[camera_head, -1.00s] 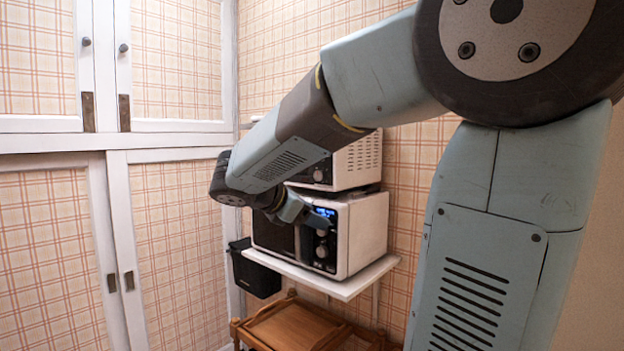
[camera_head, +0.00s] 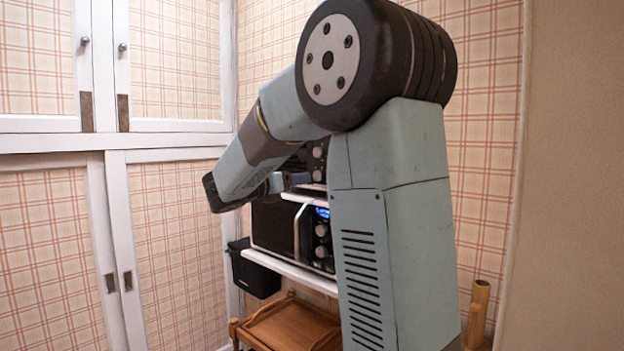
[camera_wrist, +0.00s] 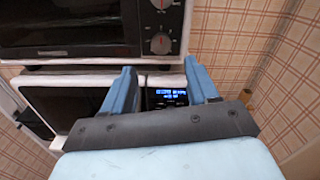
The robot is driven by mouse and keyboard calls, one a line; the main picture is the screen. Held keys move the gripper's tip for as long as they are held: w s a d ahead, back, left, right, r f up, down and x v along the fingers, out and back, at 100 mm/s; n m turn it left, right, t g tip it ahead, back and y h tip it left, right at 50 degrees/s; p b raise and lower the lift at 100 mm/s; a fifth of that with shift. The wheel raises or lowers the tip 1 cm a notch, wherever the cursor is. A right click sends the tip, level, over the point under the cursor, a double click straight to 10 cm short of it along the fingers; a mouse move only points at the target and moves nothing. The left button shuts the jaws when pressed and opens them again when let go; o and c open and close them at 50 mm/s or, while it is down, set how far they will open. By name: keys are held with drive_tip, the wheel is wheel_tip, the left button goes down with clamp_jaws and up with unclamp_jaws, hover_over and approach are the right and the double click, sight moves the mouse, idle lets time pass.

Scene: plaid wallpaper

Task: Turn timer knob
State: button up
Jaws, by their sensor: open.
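The upper oven (camera_head: 318,165) has round knobs on its right-hand panel. In the wrist view, its lower knob (camera_wrist: 160,43) is pale with a reddish pointer mark, and another knob (camera_wrist: 162,4) is cut by the top edge. My gripper (camera_wrist: 159,66) is open and empty; its two blue fingers are apart, with the lower knob beyond and between their tips. The white microwave (camera_wrist: 78,98) is below, with a lit blue display (camera_head: 322,212) and two knobs (camera_head: 321,241). Which knob is the timer is unclear.
The microwave stands on a white shelf (camera_head: 290,271) with the oven above it. A black bin (camera_head: 255,270) hangs at its left, and a wooden cart (camera_head: 285,327) is below. White-framed cupboard doors (camera_head: 175,230) stand at the left. A plaid wall is behind.

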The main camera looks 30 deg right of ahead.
sight(316, 176)
drive_tip(key=x, duration=0.7)
drive_tip(key=shift+d+f, duration=0.1)
drive_tip(key=shift+d, duration=0.15)
drive_tip(key=shift+c, duration=0.2)
drive_tip(key=c, duration=1)
